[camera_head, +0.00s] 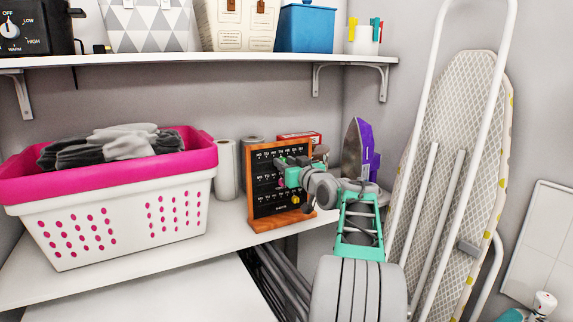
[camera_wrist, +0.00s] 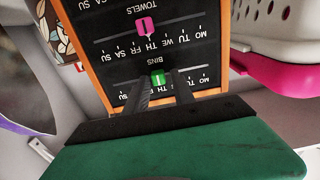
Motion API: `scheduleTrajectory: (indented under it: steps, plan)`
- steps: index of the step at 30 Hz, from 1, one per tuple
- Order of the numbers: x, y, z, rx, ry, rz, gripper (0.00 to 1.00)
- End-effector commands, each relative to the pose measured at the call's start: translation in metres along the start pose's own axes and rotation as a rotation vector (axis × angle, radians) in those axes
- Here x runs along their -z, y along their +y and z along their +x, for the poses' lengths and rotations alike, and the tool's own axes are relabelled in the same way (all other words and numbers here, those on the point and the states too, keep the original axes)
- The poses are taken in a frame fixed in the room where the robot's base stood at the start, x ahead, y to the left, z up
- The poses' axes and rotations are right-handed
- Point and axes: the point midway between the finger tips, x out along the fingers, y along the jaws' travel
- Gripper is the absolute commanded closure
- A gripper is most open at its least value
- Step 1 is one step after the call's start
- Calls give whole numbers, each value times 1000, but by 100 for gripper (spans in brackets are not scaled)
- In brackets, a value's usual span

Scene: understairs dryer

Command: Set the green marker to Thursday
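The black weekday board (camera_head: 262,210) with an orange wooden frame stands on the counter. It shows upside down in the wrist view (camera_wrist: 110,20). There, the green marker (camera_wrist: 158,78) sits on the BINS row, close to the TH label; the fingers hide part of the row, so I cannot tell its exact day. My gripper (camera_wrist: 163,73) is open, one dark finger on either side of the green marker, with gaps; contact with the board is unclear. In the head view my gripper (camera_head: 285,172) is in front of the board and hides the green marker.
A pink marker (camera_wrist: 142,25) is on the TOWELS row, and a yellow marker (camera_head: 295,199) is low on the board. A pink-rimmed laundry basket (camera_head: 120,215) stands left, a purple iron (camera_head: 367,150) right. An ironing board (camera_head: 455,170) leans on the right wall. A shelf (camera_head: 220,59) runs above.

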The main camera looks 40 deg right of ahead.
Motion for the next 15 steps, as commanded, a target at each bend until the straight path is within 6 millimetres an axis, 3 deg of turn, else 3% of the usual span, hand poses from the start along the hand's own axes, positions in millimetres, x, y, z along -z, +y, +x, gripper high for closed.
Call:
scheduleTrajectory:
  steps: [3,11,15]
  plan:
    - [0,1,0,-1,0,0,60]
    - [0,2,-2,-3,0,0,60]
    - [-2,2,-21,-5,0,0,60]
